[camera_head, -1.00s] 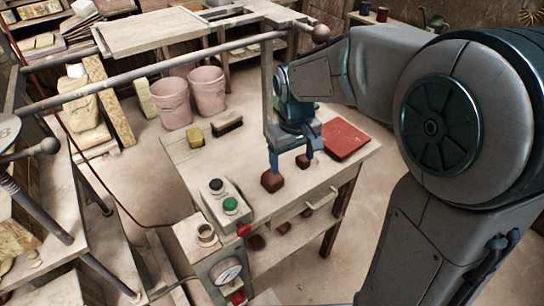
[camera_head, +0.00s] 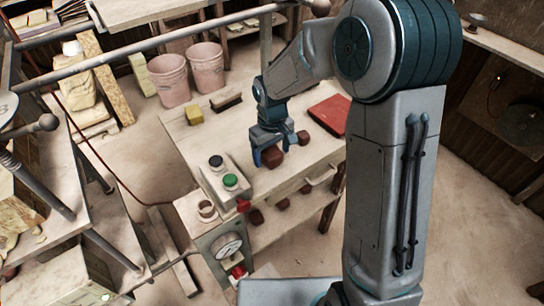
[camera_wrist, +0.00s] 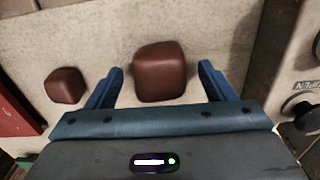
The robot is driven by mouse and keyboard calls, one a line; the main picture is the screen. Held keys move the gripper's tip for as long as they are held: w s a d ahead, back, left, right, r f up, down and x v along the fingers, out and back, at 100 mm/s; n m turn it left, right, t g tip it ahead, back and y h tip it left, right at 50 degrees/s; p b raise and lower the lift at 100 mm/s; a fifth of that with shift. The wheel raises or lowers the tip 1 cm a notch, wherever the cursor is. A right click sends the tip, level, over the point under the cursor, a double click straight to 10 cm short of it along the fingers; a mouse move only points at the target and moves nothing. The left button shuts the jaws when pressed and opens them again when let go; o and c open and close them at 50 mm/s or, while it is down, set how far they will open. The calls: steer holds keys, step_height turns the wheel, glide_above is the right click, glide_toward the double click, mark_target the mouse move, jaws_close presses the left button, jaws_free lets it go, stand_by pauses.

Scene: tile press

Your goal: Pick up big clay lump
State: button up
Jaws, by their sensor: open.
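The big clay lump (camera_wrist: 160,72) is a reddish-brown rounded block on the light tabletop. In the wrist view it lies between and slightly beyond the tips of my open blue gripper (camera_wrist: 160,80), with a gap on each side. In the head view the big lump (camera_head: 272,157) is partly hidden by my gripper (camera_head: 270,150), which is low over the table. A smaller clay lump (camera_wrist: 65,85) lies outside the left finger in the wrist view; the small lump also shows in the head view (camera_head: 303,138).
A red book-like slab (camera_head: 330,114) lies at the table's right. A button box (camera_head: 224,178) with green and black buttons stands left of the lump. A yellow block (camera_head: 194,115) and a brush (camera_head: 226,101) lie toward the back.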

steer(key=c, duration=1.2)
steer(key=shift+c, duration=0.2)
